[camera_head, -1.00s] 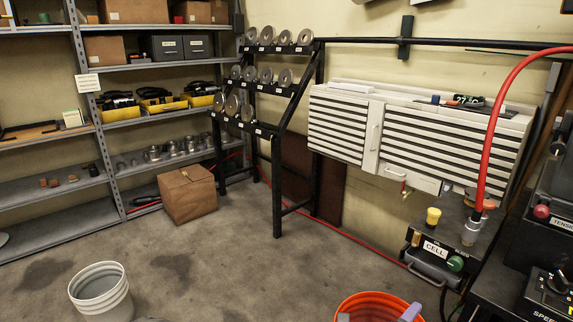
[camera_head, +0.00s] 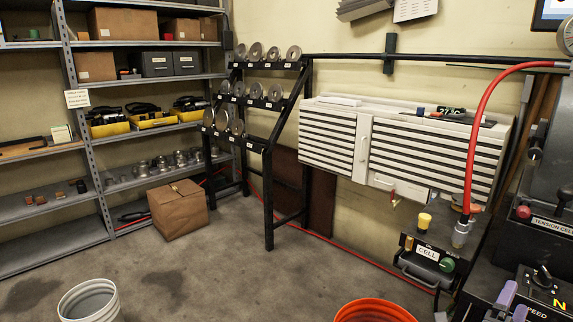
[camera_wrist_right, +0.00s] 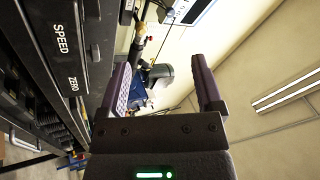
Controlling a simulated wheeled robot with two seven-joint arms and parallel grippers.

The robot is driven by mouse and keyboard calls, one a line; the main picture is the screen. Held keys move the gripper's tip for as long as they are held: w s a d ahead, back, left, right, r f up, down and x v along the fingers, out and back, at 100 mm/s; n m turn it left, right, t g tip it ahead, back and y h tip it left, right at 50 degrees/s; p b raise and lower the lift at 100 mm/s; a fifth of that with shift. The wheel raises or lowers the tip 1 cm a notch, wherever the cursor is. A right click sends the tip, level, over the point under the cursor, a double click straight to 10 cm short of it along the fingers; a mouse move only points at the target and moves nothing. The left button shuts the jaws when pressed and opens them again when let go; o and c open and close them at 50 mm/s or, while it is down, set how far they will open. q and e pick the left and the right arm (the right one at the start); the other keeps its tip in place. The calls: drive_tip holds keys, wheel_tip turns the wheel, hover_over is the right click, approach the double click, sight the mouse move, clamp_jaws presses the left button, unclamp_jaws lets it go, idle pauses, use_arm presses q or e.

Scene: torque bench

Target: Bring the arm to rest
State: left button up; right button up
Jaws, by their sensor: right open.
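My right gripper (camera_head: 512,300) shows at the lower right edge of the head view, in front of the black bench with the speed panel (camera_head: 541,288). Its two purple-grey fingers point up and nothing is visible between them. In the right wrist view the gripper (camera_wrist_right: 160,75) is open, its fingers wide apart, with the panel marked SPEED and ZERO (camera_wrist_right: 62,45) close by on the left. Most of the right arm is outside the head view. My left gripper is not in view.
An orange bucket (camera_head: 372,308) and a white bucket (camera_head: 88,298) stand on the floor at the front. A CELL box (camera_head: 424,262) with a red hose sits left of the bench. A weight rack (camera_head: 268,185), shelves and a cardboard box (camera_head: 178,210) stand farther back. The middle floor is clear.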

drive_tip(key=s+d+r+n+t+h, duration=0.2)
drive_tip(key=s+d+r+n+t, duration=0.1)
drive_tip(key=d+r, duration=0.8)
drive_tip(key=a+f+n+y, duration=0.3)
drive_tip(key=f+n+y, duration=0.3)
drive_tip(key=f, duration=0.3)
drive_tip(key=a+f+n+y, duration=0.2)
drive_tip(key=f+n+y, duration=0.45)
drive_tip(key=f, duration=0.25)
drive_tip(key=s+a+f+n+g+y, duration=0.1)
drive_tip(key=s+f+n+g, duration=0.15)
drive_tip(key=f, duration=0.45)
drive_tip(key=s+a+f+n+g+y, duration=0.1)
drive_tip(key=s+f+n+g, duration=0.1)
drive_tip(key=s+f, duration=0.3)
drive_tip(key=s+a+f+n+g+y, duration=0.15)
drive_tip(key=s+f+n+g, duration=0.35)
drive_tip(key=s+f, duration=0.8)
drive_tip(key=s+d+f+n+g+h, duration=0.1)
drive_tip(key=s+n+g, duration=0.4)
drive_tip(key=s, duration=1.2)
drive_tip(key=s+a+f+m+g+y+p, duration=0.1)
drive_tip(key=s+a+f+y+p, duration=0.1)
drive_tip(key=a, duration=1)
drive_tip(key=s+a+f+m+g+y+p, duration=0.1)
drive_tip(key=s+a+f+m+y+p, duration=0.1)
drive_tip(key=a, duration=1.1)
drive_tip(key=shift+s+m+g+y, duration=0.25)
drive_tip(key=shift+m+g+y, duration=0.05)
drive_tip(key=shift+g+y, duration=0.1)
